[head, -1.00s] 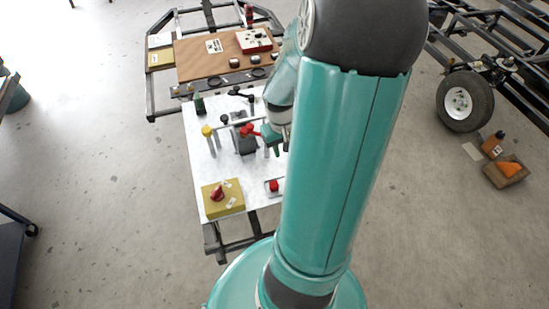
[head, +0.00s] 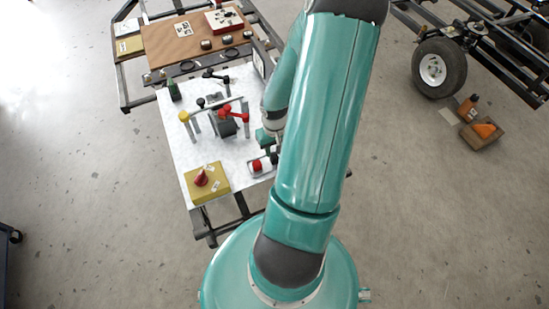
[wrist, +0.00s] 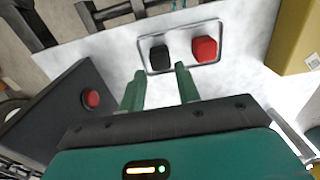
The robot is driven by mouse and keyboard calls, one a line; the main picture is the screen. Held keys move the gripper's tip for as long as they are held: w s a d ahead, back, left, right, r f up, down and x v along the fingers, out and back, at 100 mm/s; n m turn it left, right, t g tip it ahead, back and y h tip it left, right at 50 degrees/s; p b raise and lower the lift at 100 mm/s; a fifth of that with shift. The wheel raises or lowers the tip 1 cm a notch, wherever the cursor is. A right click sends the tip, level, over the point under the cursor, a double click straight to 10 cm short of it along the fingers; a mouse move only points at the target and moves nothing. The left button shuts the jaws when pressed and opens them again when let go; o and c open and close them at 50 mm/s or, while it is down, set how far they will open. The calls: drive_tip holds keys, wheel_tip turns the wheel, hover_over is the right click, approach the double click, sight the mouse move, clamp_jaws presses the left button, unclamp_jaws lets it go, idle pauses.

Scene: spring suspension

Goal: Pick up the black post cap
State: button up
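The black post cap (wrist: 159,57) is a small dark block in a shallow clear tray (wrist: 177,69). A red cap (wrist: 204,49) sits beside it on the right in the wrist view. My gripper (wrist: 159,68) is open and empty, its two green fingers pointing toward the black cap, with the cap just beyond the tips. Contact does not show. In the head view my gripper (head: 268,139) is above the white table near the tray (head: 262,169), where the red cap (head: 257,165) shows; the black cap is hard to make out there beside my arm.
A stand with grey posts and a red handle (head: 232,114) is left of my gripper. In the wrist view, a dark box with a red button (wrist: 91,98) is at left.

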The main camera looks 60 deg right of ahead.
sight(275, 157)
wheel_tip(275, 157, down, 5)
drive_tip(key=shift+r, duration=0.1)
drive_tip(key=c, duration=0.6)
drive_tip(key=shift+r, duration=0.15)
